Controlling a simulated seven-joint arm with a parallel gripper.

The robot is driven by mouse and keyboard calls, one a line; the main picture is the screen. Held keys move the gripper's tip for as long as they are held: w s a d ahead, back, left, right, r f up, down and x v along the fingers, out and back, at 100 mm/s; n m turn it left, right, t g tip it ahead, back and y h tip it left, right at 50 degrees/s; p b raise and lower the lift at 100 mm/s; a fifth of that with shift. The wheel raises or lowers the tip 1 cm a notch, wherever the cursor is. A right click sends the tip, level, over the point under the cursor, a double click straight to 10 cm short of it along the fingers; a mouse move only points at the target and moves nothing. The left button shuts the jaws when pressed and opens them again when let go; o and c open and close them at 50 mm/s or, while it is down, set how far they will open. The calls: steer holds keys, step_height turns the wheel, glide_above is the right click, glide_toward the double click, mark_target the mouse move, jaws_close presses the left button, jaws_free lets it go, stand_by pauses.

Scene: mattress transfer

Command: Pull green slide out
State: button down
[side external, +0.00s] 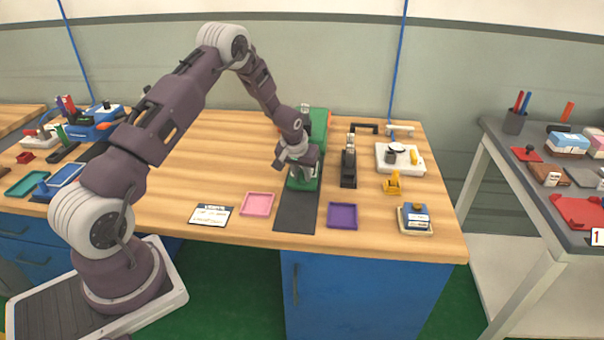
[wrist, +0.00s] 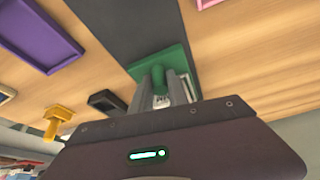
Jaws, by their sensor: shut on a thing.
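The green slide (side external: 301,183) lies on a dark grey track (side external: 297,213) on the wooden table in the side external view. Its flat green plate (wrist: 166,68) and upright green handle (wrist: 158,76) show in the wrist view. My gripper (side external: 299,168) is over the slide, with its fingers (wrist: 174,88) shut on the green handle. The dark track (wrist: 122,30) runs from the slide's edge toward the front of the table. A green block (side external: 318,122) stands behind my gripper; my wrist hides part of it and the rear of the slide.
A pink tray (side external: 257,203) lies left of the track and a purple tray (side external: 342,215) right of it. A black device (side external: 348,166) stands close on the right, with a yellow piece (side external: 393,182) beyond. The track's front stretch is clear.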

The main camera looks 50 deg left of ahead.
steer(key=s+d, duration=0.9)
steer(key=d, duration=0.1)
steer(key=shift+s, duration=0.4)
steer(key=c, duration=1.3)
jaws_free()
steer(key=shift+a, duration=0.1)
steer(key=shift+r, duration=0.2)
steer(key=v, duration=0.6)
steer(key=shift+s+r, duration=0.25)
steer(key=shift+r, duration=0.05)
